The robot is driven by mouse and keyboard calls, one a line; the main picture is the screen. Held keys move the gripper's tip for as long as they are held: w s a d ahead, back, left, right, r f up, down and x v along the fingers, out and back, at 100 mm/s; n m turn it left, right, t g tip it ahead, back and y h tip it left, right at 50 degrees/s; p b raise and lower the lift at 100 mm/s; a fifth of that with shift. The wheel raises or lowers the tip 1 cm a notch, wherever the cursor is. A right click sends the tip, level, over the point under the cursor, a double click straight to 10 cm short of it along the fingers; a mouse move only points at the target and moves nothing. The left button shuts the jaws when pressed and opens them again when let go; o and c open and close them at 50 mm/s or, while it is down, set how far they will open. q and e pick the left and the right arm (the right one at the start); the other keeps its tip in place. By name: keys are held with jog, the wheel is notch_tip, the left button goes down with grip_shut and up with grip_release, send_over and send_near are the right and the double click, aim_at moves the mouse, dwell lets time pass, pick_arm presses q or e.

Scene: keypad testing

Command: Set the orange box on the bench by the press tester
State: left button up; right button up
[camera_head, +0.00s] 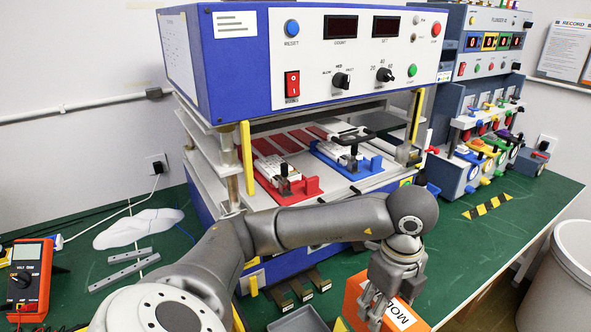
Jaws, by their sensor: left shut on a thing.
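The orange box (352,300) is at the bottom of the head view, right of centre, with a white label whose lettering is partly hidden. My left gripper (373,307) points down and is shut on the box, its fingers covering part of the near side. The box's lower part is cut off by the picture edge, and I cannot tell whether it touches the bench. The press tester (240,85) is a large blue and white machine standing on the green bench (520,205), behind the box. My right gripper is not in view.
An orange multimeter (28,275), grey metal bars (125,268) and a white cloth-like item (138,228) lie at left. Dark bars (300,290) lie before the tester. A second tester (485,100) stands at right. Green bench is bare near the striped tape (487,207). A bin (560,280) stands beyond the edge.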

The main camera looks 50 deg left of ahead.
pick_arm(q)
jog(key=shift+n, duration=0.3)
jog(key=shift+w+a+f, duration=0.15)
jog(key=shift+w+a, duration=0.1)
jog(key=shift+w, duration=0.05)
jog(key=w+a+f+p, duration=0.3)
jog(key=w+a+f, duration=0.5)
jog(key=w+f, duration=0.2)
notch_tip(320, 180, down, 3)
jog(key=shift+a+r, duration=0.1)
jog(key=shift+a, duration=0.25)
jog(key=o, duration=1.2)
